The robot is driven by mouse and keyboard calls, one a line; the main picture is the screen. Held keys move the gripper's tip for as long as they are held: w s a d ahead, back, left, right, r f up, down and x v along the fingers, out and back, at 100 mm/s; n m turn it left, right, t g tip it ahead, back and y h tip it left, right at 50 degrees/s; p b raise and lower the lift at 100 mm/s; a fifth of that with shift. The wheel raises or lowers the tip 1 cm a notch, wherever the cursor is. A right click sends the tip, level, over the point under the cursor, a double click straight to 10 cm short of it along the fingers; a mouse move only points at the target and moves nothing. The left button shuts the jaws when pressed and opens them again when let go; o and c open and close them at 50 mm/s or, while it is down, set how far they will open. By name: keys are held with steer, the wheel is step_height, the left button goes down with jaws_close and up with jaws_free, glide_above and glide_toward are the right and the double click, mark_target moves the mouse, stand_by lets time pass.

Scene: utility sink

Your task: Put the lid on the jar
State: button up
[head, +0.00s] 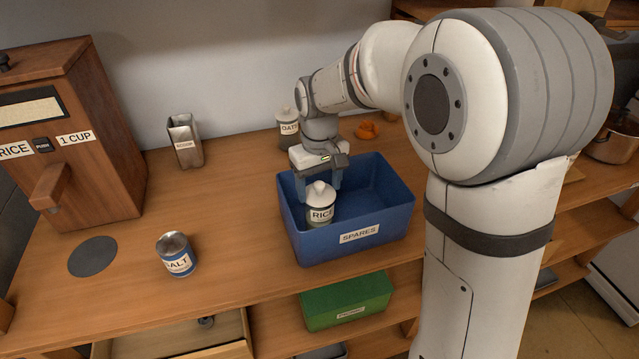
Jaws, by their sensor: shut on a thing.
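A small jar labelled RICE (321,215) stands inside the blue bin, near its front left. A white lid (320,194) with a pointed knob is on top of it. My gripper (318,187) points down into the bin, with one finger on each side of the lid. It is shut on the lid; the exact contact is hard to see. An open-topped jar labelled SALT (176,257) stands on the counter at the front left, with no lid on it.
The blue bin (391,232) is labelled SPARES. A lidded OATS jar (287,130) and an orange item (367,130) are at the back. A metal scoop holder (186,143) and a wooden RICE dispenser (75,150) stand left. The counter between the SALT jar and bin is clear.

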steer(key=o, duration=1.1)
steer(key=shift+c, duration=0.2)
steer(key=shift+o, duration=0.3)
steer(key=shift+o, duration=0.7)
steer(key=shift+r+p, duration=2.6)
steer(key=shift+r, duration=0.95)
